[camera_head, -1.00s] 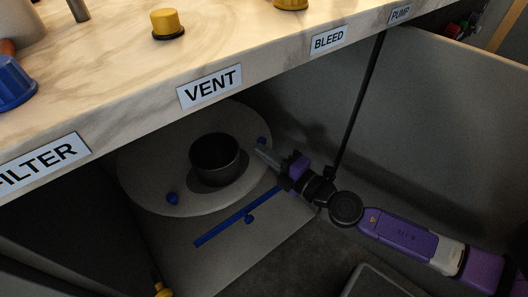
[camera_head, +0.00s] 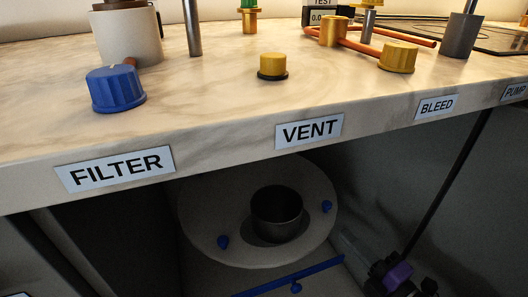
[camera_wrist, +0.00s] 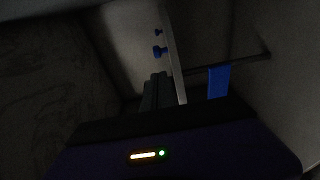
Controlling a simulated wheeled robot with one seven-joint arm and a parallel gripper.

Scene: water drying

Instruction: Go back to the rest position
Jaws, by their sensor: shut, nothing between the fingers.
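My gripper shows in the wrist view (camera_wrist: 157,92) as two dark fingers close together, with nothing between them. In the head view only a purple and black part of it (camera_head: 397,276) shows at the lower right edge, below the counter; its fingertips are not clear there. The rest of my arm is out of the head view. In the wrist view a blue upright piece (camera_wrist: 218,80) stands right of the fingers and a blue knob (camera_wrist: 160,52) lies beyond them, apart from them.
The marble counter (camera_head: 230,115) overhangs, with FILTER, VENT and BLEED labels, a blue knob (camera_head: 115,88) and yellow knobs. Below it, a round plate (camera_head: 205,215) carries a dark cup (camera_head: 277,213). A blue bar (camera_head: 290,278) lies in front. A dark rod (camera_head: 450,180) slants at right.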

